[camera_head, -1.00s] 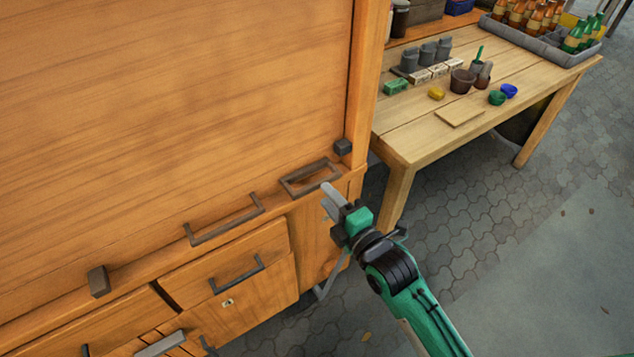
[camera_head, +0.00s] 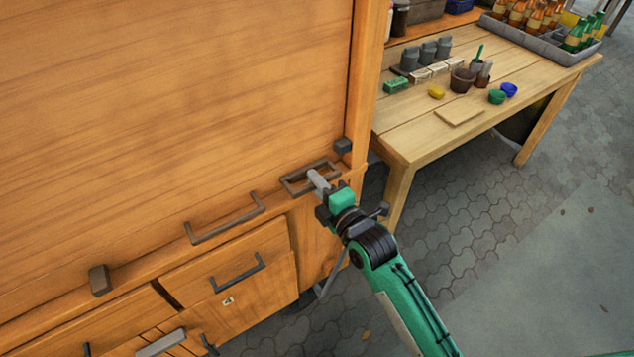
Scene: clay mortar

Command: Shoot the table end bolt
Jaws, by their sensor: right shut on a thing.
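A dark rectangular metal fitting (camera_head: 303,169), which I take for the table end bolt, sits on the ledge of the wooden cabinet (camera_head: 190,110), at the end near the workbench. My right gripper (camera_head: 314,177) reaches it from the lower right. Its pale fingers are shut on the bolt, at the fitting's right half, and cover part of it. A small dark block (camera_head: 343,147) is fixed by the corner post, just above and right of the fitting. My left gripper is not in view.
A dark bar handle (camera_head: 225,220) and another dark block (camera_head: 99,280) are farther left along the ledge. Drawers with handles (camera_head: 238,274) are below. A workbench (camera_head: 412,139) with pots and bottles stands at the right. Paved floor (camera_head: 440,235) lies open between.

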